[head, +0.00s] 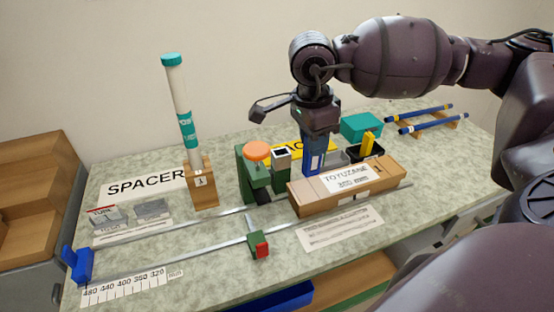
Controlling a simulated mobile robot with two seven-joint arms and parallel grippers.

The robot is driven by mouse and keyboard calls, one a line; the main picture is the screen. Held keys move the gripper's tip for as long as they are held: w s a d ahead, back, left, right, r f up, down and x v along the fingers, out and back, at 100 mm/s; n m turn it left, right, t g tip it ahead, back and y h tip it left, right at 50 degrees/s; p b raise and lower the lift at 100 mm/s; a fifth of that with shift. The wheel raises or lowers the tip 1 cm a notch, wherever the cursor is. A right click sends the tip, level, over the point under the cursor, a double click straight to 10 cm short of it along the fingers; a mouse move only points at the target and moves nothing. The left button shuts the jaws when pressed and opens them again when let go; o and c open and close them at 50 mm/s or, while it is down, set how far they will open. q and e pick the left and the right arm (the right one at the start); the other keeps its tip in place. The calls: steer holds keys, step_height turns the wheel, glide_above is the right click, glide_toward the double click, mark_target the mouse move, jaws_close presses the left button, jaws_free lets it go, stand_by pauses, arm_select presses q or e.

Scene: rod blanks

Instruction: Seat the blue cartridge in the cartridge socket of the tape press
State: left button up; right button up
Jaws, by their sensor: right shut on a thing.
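The blue cartridge (310,158) hangs upright below my right gripper (314,132), which is shut on its upper part. The tape press (245,168) is green with an orange knob (257,151) and stands just left of the cartridge. A square, open-topped part with a dark opening, which looks like the cartridge socket (281,157), is at the press's right side. The cartridge appears to the right of this opening, apart from it. My left gripper is not in view.
A long cardboard box (345,188) stands in front of the cartridge. A tall white tube (178,100) rises from a wooden block (201,185) at left. A teal box (361,127) and a rack with blue rods (425,122) are behind right. Metal rails (180,262) cross the front.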

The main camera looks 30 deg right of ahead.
steer(key=w+d, duration=0.4)
steer(key=w, duration=1.3)
steer(key=shift+d+f+b, duration=0.15)
steer(key=shift+f+b, duration=0.4)
steer(key=shift+f, duration=5.5)
steer(key=shift+f, duration=0.2)
steer(key=o, duration=0.9)
steer(key=shift+r, duration=0.1)
steer(key=r, duration=0.4)
steer(key=a+r, duration=0.1)
steer(key=r, duration=0.7)
steer(key=shift+w+a, duration=0.15)
steer(key=shift+a, duration=0.05)
